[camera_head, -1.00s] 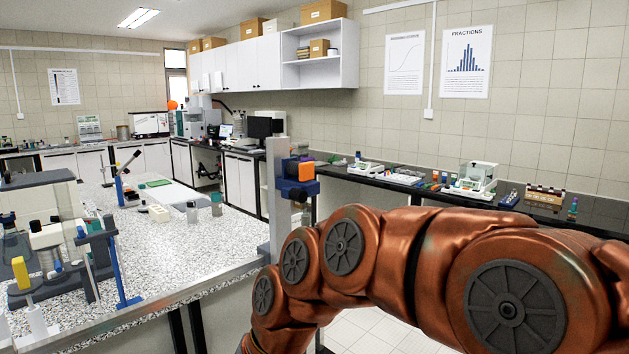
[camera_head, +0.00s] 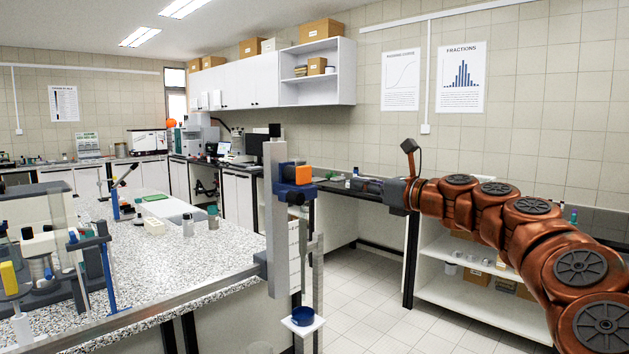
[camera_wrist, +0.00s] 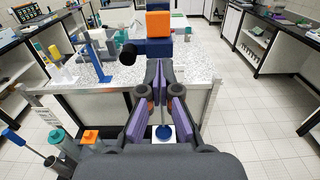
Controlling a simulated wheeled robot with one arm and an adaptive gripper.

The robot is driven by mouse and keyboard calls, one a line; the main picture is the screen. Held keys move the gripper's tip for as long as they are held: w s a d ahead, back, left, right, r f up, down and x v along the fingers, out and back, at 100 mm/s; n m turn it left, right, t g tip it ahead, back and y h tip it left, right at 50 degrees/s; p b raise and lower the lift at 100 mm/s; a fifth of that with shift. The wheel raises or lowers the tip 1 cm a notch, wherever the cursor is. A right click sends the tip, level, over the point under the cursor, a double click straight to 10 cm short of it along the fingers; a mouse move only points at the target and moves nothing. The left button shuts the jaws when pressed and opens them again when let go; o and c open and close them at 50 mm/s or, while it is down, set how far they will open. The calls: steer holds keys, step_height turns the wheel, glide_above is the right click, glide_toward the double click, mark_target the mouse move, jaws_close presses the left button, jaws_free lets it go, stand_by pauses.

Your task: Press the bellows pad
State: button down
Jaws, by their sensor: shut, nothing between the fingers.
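A round blue pad on a white square plate (camera_head: 303,325) sits low beside the grey upright post at the bench corner; I take it for the bellows pad (camera_head: 303,315). The pad also shows in the wrist view (camera_wrist: 164,132), partly hidden behind my fingers. Higher on the post is a blue housing (camera_head: 287,188) with an orange block (camera_head: 303,175). My gripper (camera_wrist: 158,72) is shut and empty, its fingertips pointing towards the post, below the orange block in the wrist view. In the head view my gripper (camera_head: 345,185) is level with the housing, to its right.
The speckled bench (camera_head: 215,255) with stands and bottles is on the left. A black-topped counter with white shelves (camera_head: 470,290) is on the right. Tiled floor (camera_head: 365,300) between them is clear. An orange-topped container (camera_wrist: 90,137) is at the wrist view's lower left.

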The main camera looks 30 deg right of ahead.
mark_target(307, 175)
steer(key=shift+w+a, duration=0.1)
steer(key=p+x, duration=0.3)
steer(key=x, duration=1.1)
steer(key=shift+a+f, duration=0.1)
